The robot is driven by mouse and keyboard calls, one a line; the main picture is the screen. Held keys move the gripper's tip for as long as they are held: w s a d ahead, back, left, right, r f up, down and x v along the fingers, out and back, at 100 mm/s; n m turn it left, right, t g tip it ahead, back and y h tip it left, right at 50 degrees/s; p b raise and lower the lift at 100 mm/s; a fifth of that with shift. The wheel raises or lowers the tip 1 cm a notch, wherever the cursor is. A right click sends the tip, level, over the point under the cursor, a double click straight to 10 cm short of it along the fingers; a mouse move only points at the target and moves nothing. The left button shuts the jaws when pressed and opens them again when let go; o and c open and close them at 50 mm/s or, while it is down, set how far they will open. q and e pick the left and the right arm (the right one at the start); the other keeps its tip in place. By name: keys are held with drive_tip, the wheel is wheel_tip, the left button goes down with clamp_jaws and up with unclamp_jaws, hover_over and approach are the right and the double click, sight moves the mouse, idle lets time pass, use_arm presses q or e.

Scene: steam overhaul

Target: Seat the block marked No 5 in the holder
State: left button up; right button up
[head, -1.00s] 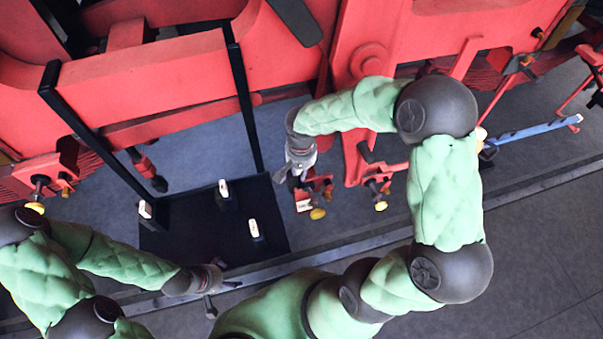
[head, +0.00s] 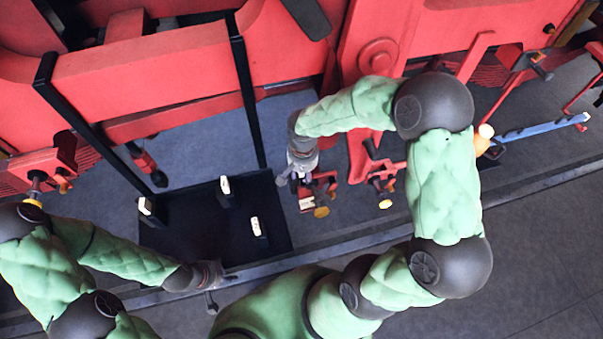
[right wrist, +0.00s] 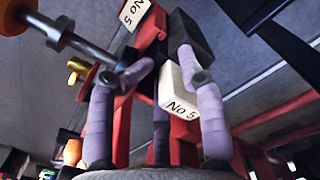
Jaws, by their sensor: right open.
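The block marked No 5 (right wrist: 182,92) has a white labelled face and a dark body. In the right wrist view it lies between the two purple fingers of my right gripper (right wrist: 152,110), close to the right-hand finger; contact is unclear. The gripper is open. Behind the fingers is the red holder, whose own white No 5 label (right wrist: 135,16) shows at the top. In the head view my right gripper (head: 296,178) is at the red holder (head: 323,190), and the block's fit there cannot be told. My left gripper (head: 222,289) has its fingers apart and looks empty.
A black tray (head: 185,238) carries several dark blocks with white labels, including one near its front right (head: 257,227). The red locomotive frame (head: 160,75) spans the back. A blue bar (head: 540,128) lies at the right. Grey floor (head: 530,240) is clear in front.

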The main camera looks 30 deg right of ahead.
drive_tip(key=r, duration=0.6)
drive_tip(key=shift+d+r, duration=0.2)
drive_tip(key=shift+r, duration=0.05)
drive_tip(key=shift+a+r, duration=0.1)
drive_tip(key=shift+r, duration=0.55)
drive_tip(key=shift+r, duration=0.15)
